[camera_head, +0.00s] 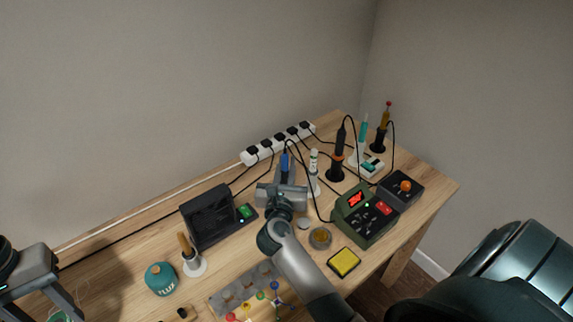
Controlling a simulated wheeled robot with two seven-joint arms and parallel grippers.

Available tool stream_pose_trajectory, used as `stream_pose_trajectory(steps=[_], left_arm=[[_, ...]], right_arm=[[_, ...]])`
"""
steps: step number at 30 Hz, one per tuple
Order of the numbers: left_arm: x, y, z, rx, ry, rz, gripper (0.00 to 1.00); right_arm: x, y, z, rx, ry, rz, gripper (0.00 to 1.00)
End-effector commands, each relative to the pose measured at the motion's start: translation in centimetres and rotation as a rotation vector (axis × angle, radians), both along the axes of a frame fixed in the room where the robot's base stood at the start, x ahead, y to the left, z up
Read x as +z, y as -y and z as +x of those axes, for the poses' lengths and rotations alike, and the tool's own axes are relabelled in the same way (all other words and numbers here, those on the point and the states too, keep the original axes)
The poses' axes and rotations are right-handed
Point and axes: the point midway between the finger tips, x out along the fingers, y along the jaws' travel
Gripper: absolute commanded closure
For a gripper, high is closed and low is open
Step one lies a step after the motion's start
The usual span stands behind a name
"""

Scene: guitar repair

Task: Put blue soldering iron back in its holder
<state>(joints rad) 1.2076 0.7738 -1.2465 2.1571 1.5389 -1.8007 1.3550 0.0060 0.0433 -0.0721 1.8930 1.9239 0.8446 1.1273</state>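The blue soldering iron (284,162) shows as a blue handle standing up between the fingers of my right gripper (285,178), over the middle of the workbench. The gripper appears shut on it; its lower part is hidden by the gripper. A dark stand (335,175) to the right holds a black and orange iron (340,143). Another dark stand (378,147) at the far right corner holds a yellow iron with a red tip (385,115). I cannot tell which holder belongs to the blue iron. My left gripper (40,300) is at the left edge, fingers apart.
A green station with red display (362,212), a dark box with orange knob (402,187), a yellow sponge (343,262) and a round tin (320,238) crowd the right. A power strip (277,145) lies behind. A black fan-like box (207,215) and teal jar (160,278) stand left.

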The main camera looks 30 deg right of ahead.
Motion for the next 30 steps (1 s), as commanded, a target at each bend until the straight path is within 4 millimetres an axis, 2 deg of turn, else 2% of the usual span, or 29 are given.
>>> stream_pose_trajectory(steps=[7,19,29,30], left_arm=[[-0.1,0.0,0.0,0.0,0.0,0.0,0.82],[-1.2,0.0,0.0,0.0,0.0,0.0,0.82],[-1.2,0.0,0.0,0.0,0.0,0.0,0.82],[-1.2,0.0,0.0,0.0,0.0,0.0,0.82]], right_arm=[[-0.1,0.0,0.0,0.0,0.0,0.0,1.0],[-1.5,0.0,0.0,-0.001,0.0,0.0,1.0],[-1.6,0.0,0.0,0.0,0.0,0.0,1.0],[-1.6,0.0,0.0,0.0,0.0,0.0,0.79]])
